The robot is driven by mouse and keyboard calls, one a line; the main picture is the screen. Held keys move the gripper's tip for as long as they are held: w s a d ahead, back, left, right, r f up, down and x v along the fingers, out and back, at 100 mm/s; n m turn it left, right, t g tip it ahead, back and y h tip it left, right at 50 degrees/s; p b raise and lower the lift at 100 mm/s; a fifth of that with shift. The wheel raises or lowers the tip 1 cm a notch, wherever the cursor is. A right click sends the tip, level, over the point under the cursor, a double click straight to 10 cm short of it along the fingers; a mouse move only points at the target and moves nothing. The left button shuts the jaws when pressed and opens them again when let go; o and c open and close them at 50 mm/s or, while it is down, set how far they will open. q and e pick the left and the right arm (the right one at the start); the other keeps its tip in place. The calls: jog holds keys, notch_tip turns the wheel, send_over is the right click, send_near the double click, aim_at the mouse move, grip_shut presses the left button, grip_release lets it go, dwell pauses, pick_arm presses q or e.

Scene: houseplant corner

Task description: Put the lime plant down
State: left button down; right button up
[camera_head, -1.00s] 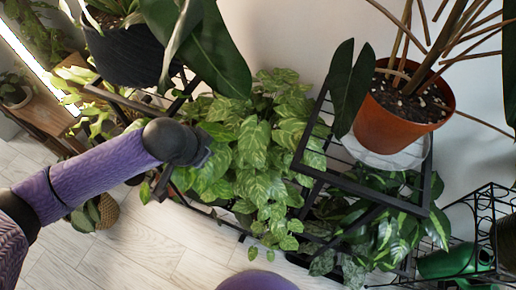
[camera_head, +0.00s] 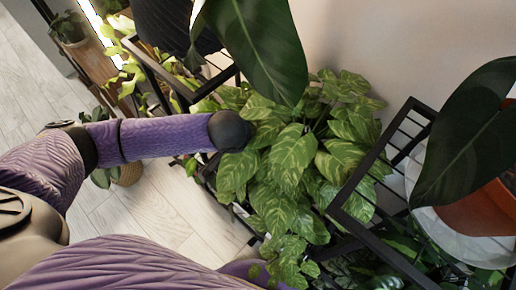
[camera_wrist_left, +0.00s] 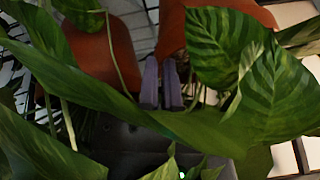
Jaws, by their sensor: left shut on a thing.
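The lime plant (camera_head: 285,160), with light-green patterned leaves, fills the middle of the head view among black metal frames. My left arm reaches to its left side, where leaves and the wrist hide the gripper. In the left wrist view, my left gripper's fingers (camera_wrist_left: 161,85) are close together at a terracotta pot (camera_wrist_left: 172,30), shut on the lime plant, with large leaves (camera_wrist_left: 230,50) around them. Leaves hide the exact contact and the pot's base, so I cannot tell whether it rests on anything. My right gripper is out of view.
A black metal stand (camera_head: 365,185) is close on the plant's right. Beyond it, an orange pot (camera_head: 482,210) sits on a white saucer (camera_head: 425,200). A dark ribbed pot (camera_head: 170,25) is at upper left. Pale floor (camera_head: 150,215) is open at left.

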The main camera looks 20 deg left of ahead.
pick_arm(q)
jog(key=c, duration=1.2)
grip_release()
jog(key=o, duration=0.4)
